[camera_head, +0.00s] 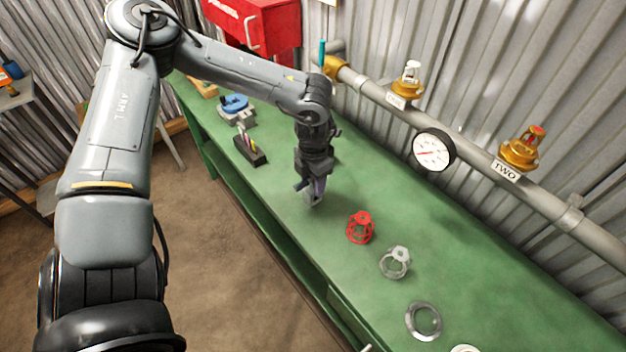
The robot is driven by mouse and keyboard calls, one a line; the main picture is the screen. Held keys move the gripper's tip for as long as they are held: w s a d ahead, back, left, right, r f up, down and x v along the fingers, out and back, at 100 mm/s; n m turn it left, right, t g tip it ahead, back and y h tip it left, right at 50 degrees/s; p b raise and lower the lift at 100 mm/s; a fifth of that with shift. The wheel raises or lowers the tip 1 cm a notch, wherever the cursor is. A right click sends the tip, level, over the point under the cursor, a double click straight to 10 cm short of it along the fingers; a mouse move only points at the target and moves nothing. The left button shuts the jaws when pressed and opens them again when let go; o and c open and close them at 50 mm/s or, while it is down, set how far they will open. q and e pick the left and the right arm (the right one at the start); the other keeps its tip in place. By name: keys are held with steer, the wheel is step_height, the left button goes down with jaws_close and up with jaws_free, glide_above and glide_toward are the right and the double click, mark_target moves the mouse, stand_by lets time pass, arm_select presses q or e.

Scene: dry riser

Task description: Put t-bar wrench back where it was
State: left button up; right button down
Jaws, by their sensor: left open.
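My left arm comes in from the left and reaches over the green workbench (440,240). My left gripper (313,203) points down, low over the bench top, just left of a red handwheel-like cage (361,227). It is open. A small bluish piece shows beside the fingers, and I cannot tell what it is. I cannot make out a t-bar wrench for certain. A teal upright rod (322,53) stands by the brass pipe end at the back. My right gripper is out of view.
A grey cage (395,262) and a metal ring (424,321) lie nearer. A black holder (250,150) with pens and a blue vise-like tool (236,108) stand left. A pipe (470,142) with gauge (433,150) and brass valves runs along the wall. A red box (262,22) hangs behind.

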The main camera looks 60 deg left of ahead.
arm_select(q)
steer(key=shift+r, duration=0.1)
steer(key=shift+r+p, duration=0.2)
steer(key=shift+p, duration=0.15)
steer(key=shift+w+r, duration=0.1)
steer(key=shift+r, duration=0.2)
step_height(320, 180, up, 11)
steer(key=b, duration=0.1)
steer(key=shift+b, duration=0.35)
